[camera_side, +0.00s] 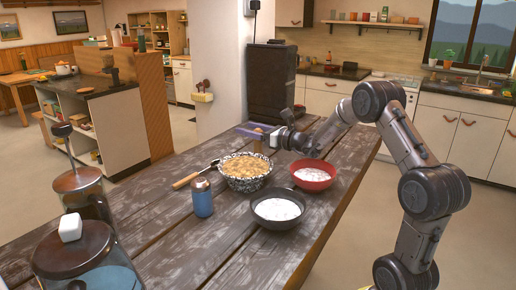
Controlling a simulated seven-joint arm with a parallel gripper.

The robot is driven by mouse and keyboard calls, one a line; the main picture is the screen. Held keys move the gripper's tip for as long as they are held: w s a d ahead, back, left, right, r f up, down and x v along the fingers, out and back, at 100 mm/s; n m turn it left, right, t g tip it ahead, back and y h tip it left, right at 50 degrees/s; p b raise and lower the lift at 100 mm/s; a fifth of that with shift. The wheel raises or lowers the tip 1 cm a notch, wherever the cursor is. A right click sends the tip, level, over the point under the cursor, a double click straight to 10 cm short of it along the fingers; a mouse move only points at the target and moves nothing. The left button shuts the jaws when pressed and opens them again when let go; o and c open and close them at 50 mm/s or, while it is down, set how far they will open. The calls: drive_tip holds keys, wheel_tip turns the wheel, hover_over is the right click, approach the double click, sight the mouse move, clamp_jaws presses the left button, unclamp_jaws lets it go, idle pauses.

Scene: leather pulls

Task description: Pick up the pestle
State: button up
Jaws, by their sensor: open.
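My gripper (285,124) is at the far end of the wooden table, low over its back edge area, with its jaws open and small in view.
On the wooden table (180,245) stand a speckled bowl of yellowish food (246,183), a red bowl (313,185), a dark bowl (278,222) and a blue jar (202,202). Lidded glass vessels (75,250) fill the near left. Bare planks lie between them.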

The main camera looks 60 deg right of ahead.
clamp_jaws()
drive_tip(key=shift+r, duration=0.1)
idle(0.4)
drive_tip(key=s+a+r, duration=0.6)
drive_tip(key=s+r, duration=0.6)
drive_tip(key=r, duration=0.1)
drive_tip(key=shift+s, duration=0.4)
